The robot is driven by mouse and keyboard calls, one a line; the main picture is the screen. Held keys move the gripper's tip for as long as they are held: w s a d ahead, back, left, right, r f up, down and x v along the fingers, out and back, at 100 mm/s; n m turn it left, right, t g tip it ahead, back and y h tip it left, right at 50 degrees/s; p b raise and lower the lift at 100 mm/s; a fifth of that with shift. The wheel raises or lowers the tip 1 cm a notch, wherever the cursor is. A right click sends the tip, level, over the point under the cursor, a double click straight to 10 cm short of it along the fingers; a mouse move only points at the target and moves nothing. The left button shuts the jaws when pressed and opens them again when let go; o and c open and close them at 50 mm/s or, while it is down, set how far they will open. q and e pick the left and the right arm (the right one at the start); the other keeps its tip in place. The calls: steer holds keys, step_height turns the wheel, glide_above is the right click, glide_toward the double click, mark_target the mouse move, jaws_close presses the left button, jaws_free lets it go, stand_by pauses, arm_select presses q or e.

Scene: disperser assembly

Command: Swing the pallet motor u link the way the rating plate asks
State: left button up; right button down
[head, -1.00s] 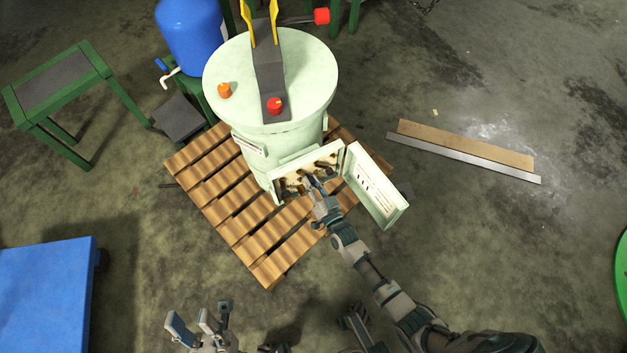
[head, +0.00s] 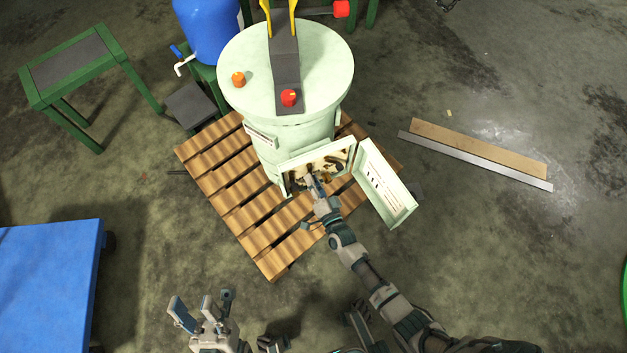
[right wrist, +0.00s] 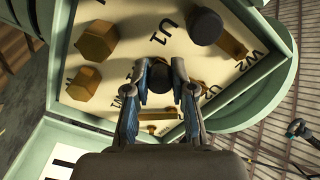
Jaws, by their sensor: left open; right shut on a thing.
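The motor's open terminal box (head: 288,187) is on the front of the pale green vessel (head: 290,50) on the wooden pallet (head: 237,232). In the right wrist view the box holds brass nuts (right wrist: 97,41), a brass bar (right wrist: 233,43) by a dark knob (right wrist: 204,26), and terminal marks including U1 and W2. My right gripper (right wrist: 160,72) is shut on another dark knob (right wrist: 160,80) inside the box; fingers hide its lower parts. I cannot tell which link it belongs to. A printed plate (head: 382,186) is on the open lid. My left gripper (head: 203,303) is open and empty, away from the vessel.
The open lid (head: 403,211) stands out to the right of the box. A blue drum (head: 208,30) and a green-framed table (head: 75,65) are at the back left. A blue platform (head: 48,285) is at the lower left.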

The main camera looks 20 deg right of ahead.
steer(key=c, duration=1)
jaws_free()
steer(key=shift+o, duration=0.2)
steer(key=s+d, duration=0.1)
steer(key=s, duration=1.1)
steer(key=shift+f, duration=0.15)
